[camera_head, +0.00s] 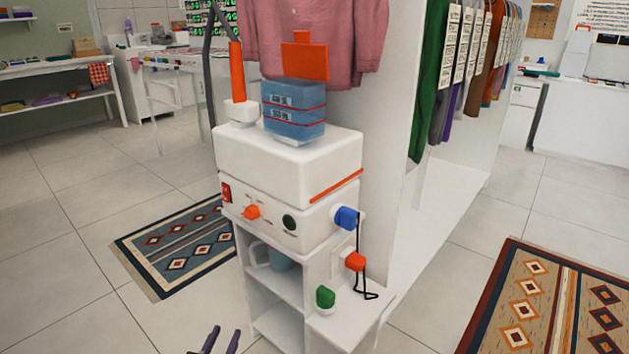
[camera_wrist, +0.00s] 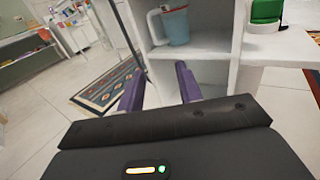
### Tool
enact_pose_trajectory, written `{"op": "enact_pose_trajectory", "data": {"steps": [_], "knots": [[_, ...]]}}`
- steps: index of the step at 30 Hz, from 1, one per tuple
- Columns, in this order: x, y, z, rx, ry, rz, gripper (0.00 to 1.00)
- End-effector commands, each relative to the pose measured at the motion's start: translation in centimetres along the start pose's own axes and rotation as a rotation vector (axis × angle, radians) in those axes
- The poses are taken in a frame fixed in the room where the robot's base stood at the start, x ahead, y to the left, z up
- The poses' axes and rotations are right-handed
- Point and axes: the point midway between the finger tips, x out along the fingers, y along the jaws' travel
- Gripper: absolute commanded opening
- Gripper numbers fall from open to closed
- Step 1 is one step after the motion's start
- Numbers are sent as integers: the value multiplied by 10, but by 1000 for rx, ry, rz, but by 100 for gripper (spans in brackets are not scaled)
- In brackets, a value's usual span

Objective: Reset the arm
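My gripper (camera_head: 222,341) shows at the bottom edge of the head view, with two thin dark purple fingers standing apart. In the wrist view my gripper (camera_wrist: 158,88) has its two purple fingers spread with a gap between them and nothing held there. It is in front of and low beside the white shelf unit (camera_wrist: 208,66). The rest of my arm is out of the head view.
The white shelf unit holds a blue mug (camera_head: 283,260). A white machine (camera_head: 270,220) with coloured knobs stands on top. Several garments (camera_head: 465,70) hang in the wardrobe behind. Patterned rugs (camera_head: 185,245) lie on the tiled floor, which is clear at the left.

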Motion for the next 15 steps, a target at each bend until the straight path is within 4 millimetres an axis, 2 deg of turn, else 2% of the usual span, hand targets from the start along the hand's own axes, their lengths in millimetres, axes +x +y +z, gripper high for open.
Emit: {"op": "enact_pose_trajectory", "data": {"steps": [8, 15], "knots": [[23, -42, 18, 122, 63, -166, 36], [43, -101, 40, 305, 143, -399, 36]]}}
